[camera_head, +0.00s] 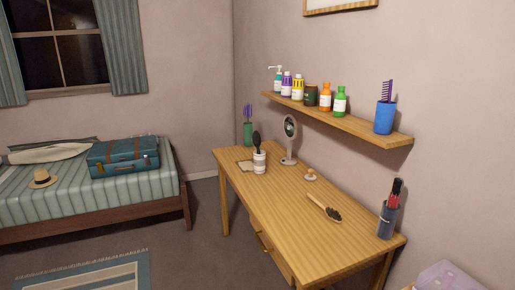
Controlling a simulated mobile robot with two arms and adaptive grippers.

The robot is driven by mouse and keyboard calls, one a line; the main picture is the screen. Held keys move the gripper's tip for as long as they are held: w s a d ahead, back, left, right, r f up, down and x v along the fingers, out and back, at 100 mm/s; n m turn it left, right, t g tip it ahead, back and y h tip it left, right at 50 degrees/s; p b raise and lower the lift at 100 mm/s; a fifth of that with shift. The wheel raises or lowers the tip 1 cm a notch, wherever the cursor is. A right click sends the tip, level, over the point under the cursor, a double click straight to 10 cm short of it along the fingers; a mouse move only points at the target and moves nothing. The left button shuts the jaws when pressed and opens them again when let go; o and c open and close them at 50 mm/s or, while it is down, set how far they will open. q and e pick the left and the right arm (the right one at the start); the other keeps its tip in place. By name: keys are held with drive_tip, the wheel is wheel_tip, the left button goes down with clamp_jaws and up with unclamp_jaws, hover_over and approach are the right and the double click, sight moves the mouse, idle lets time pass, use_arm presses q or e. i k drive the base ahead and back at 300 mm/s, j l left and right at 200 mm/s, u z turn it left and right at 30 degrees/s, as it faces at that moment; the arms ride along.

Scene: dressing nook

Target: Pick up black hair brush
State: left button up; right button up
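A black hair brush (257,139) stands upright, head up, in a white cup (260,163) near the far left end of the wooden desk (290,198). Its lower part is hidden inside the cup. Another brush (325,208), with a light wooden handle and dark bristles, lies on the desk nearer the front right. Neither of my grippers is in view.
A round mirror on a stand (290,138) is right of the cup, and a green vase (248,132) is behind it. A small item (310,175) and a dark holder (388,221) stand on the desk. A wall shelf (335,120) with several bottles overhangs the back.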

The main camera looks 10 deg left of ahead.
sight(256, 139)
drive_tip(key=i+j+u, duration=0.4)
drive_tip(key=i, duration=0.2)
drive_tip(key=i+j+u, duration=0.2)
drive_tip(key=i, duration=0.65)
drive_tip(key=i+j+u, duration=0.2)
drive_tip(key=i, duration=0.7)
drive_tip(key=i+z, duration=0.3)
drive_tip(key=z, duration=0.15)
drive_tip(key=i+j+z, duration=0.25)
drive_tip(key=z, duration=0.2)
drive_tip(key=i+j+z, duration=0.25)
drive_tip(key=z, duration=0.25)
drive_tip(key=i+j+z, duration=0.25)
drive_tip(key=j+z, duration=0.2)
